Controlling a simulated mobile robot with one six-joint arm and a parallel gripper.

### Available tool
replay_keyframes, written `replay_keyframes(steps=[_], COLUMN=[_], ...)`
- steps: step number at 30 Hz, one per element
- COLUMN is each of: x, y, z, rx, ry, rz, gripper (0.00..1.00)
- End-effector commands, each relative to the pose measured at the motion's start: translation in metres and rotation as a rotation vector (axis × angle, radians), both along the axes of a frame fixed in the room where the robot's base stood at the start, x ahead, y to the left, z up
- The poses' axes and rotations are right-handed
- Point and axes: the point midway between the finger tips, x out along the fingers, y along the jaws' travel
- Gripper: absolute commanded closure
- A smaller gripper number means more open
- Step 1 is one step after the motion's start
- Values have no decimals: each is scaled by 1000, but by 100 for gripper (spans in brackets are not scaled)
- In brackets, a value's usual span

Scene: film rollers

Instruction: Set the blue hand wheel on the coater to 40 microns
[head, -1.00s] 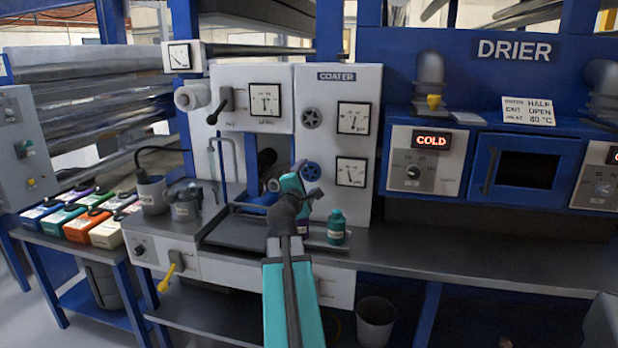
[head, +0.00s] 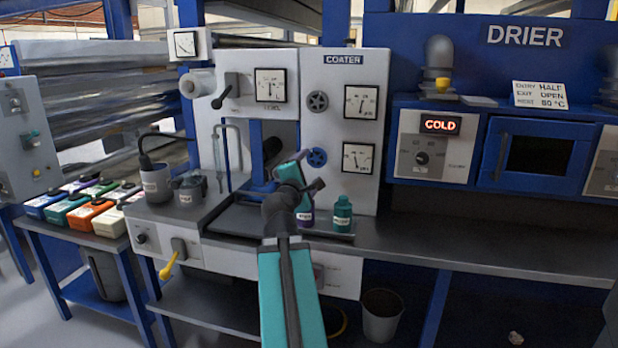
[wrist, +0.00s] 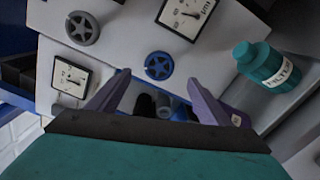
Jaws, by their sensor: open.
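The blue hand wheel (head: 317,157) is on the right panel of the coater (head: 335,120), below a grey hand wheel (head: 317,100). A dial gauge (head: 358,157) sits just right of it; its scale is too small to read. In the wrist view the blue wheel (wrist: 158,65) lies beyond the fingertips, between their lines and apart from them. My gripper (wrist: 162,100) is open and empty, its two purple fingers spread. In the head view my arm reaches toward the coater, and the gripper end (head: 300,178) is below and left of the wheel.
A teal bottle (head: 341,214) stands on the bench right of my arm, with a purple bottle (head: 305,213) beside it. The teal bottle also shows close to the right finger in the wrist view (wrist: 262,62). A black tray (head: 240,219) lies left. The bench right of the bottles is clear.

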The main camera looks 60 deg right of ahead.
Motion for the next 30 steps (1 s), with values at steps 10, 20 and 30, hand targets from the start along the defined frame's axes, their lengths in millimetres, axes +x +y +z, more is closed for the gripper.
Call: replay_keyframes(steps=[10,20,30], x=[-3,-6,-7], y=[9,17,20], z=[-3,-2,-1], rx=[-1,0,2], ry=[-1,0,2], rz=[-1,2,3], gripper=[28,28,28])
